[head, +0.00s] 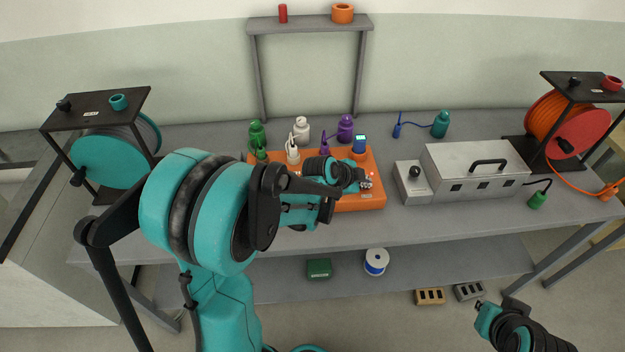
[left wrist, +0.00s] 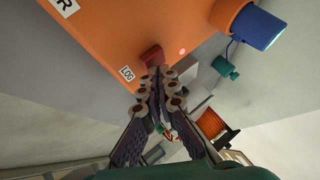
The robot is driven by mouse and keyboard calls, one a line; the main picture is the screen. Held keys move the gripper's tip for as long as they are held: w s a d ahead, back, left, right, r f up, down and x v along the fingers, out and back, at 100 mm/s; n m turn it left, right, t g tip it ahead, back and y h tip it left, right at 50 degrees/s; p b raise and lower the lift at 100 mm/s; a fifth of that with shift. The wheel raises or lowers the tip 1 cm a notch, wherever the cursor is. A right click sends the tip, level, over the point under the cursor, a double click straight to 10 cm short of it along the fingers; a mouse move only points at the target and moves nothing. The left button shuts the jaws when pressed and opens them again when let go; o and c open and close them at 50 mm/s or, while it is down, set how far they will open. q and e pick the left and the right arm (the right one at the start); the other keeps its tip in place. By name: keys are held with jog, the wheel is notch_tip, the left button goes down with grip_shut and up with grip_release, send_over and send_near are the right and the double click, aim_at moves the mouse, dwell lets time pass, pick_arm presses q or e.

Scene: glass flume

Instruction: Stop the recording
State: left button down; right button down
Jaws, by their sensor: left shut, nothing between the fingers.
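An orange box (head: 372,201) stands on the bench in the head view. In the left wrist view the orange box (left wrist: 110,35) carries a "LOG" label (left wrist: 127,73), a dark red switch (left wrist: 152,56) beside it and a small glowing red light (left wrist: 182,51). My left gripper (head: 364,180) is shut and empty at the front right of the box. In the wrist view its fingertips (left wrist: 153,80) are close to the red switch; I cannot tell whether they touch it. My right arm's end (head: 485,310) is at the lower right, away from the bench; its finger state is unclear.
A blue-capped holder (head: 360,143) and several bottles stand at or behind the box. A grey metal case (head: 470,168) is to the right. Cable reels stand at the left (head: 110,160) and right (head: 580,130).

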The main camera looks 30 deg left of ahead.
aim_at(363, 191)
pick_arm(q)
jog(key=shift+f, duration=0.2)
jog(key=shift+r+p, duration=0.4)
jog(key=shift+r, duration=0.3)
jog(key=shift+r, duration=0.1)
notch_tip(363, 191, up, 6)
jog(key=p, duration=0.4)
jog(key=shift+p, duration=0.4)
dwell(0.4)
